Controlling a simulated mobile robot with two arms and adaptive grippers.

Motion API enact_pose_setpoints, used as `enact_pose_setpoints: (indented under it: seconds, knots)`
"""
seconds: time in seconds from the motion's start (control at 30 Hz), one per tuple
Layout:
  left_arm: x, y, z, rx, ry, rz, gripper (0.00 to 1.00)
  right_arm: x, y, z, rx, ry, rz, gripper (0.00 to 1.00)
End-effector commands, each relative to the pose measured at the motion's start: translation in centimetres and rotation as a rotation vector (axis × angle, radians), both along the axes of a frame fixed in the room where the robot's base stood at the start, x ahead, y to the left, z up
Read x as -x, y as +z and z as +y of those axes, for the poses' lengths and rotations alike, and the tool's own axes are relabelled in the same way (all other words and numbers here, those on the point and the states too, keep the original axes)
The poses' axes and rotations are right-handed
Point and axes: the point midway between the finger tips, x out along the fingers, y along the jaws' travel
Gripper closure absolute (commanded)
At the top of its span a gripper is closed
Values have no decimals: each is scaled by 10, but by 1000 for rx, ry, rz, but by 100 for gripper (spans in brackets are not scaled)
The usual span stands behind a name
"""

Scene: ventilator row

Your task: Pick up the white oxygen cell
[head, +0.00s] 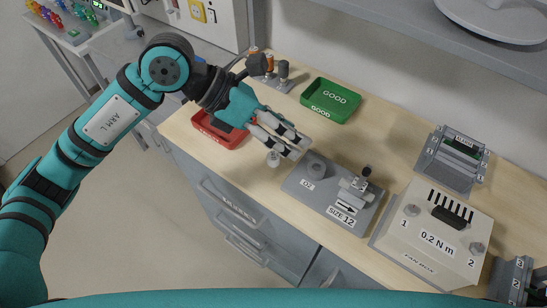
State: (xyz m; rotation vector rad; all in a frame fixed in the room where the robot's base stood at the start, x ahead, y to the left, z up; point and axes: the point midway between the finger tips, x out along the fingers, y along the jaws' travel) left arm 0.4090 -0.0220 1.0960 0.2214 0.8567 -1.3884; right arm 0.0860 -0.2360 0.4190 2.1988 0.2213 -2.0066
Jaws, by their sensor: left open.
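A small pale cylindrical piece (273,159), which looks like the white oxygen cell, stands on the wooden worktop near its front edge. My left gripper (296,147) reaches in from the left, open, with its fingertips just to the right of and above this piece in the picture. It does not appear to hold anything. The fingers partly overlap the space between the piece and a grey fixture plate (334,207) with a round grey post (316,166) on it. My right gripper is not in view.
A red tray (222,139) lies left of the gripper, partly hidden by it. A green tray marked GOOD (331,100) is behind. A fan box (434,235) stands to the right. A grey shelf (450,38) overhangs the back.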

Motion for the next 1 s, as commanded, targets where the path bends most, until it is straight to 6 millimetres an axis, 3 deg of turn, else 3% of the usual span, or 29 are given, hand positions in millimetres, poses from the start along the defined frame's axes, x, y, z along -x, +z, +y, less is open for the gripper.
enact_pose_setpoints:
  seconds: [0.1, 0.2, 0.3, 0.47, 0.8, 1.0]
  knots:
    - [-31, -17, 49, -295, 38, -125, 43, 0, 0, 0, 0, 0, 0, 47]
    - [-46, -20, 77, -439, 71, -173, 43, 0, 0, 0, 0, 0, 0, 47]
    - [-52, -23, 89, -504, 86, -190, 43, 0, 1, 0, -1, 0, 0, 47]
    - [-54, -43, 83, -515, 85, -186, 43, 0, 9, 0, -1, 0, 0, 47]
    - [-64, -109, 56, -512, 86, -186, 43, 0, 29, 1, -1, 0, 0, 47]
    - [-69, -131, 48, -510, 87, -190, 43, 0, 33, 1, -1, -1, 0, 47]
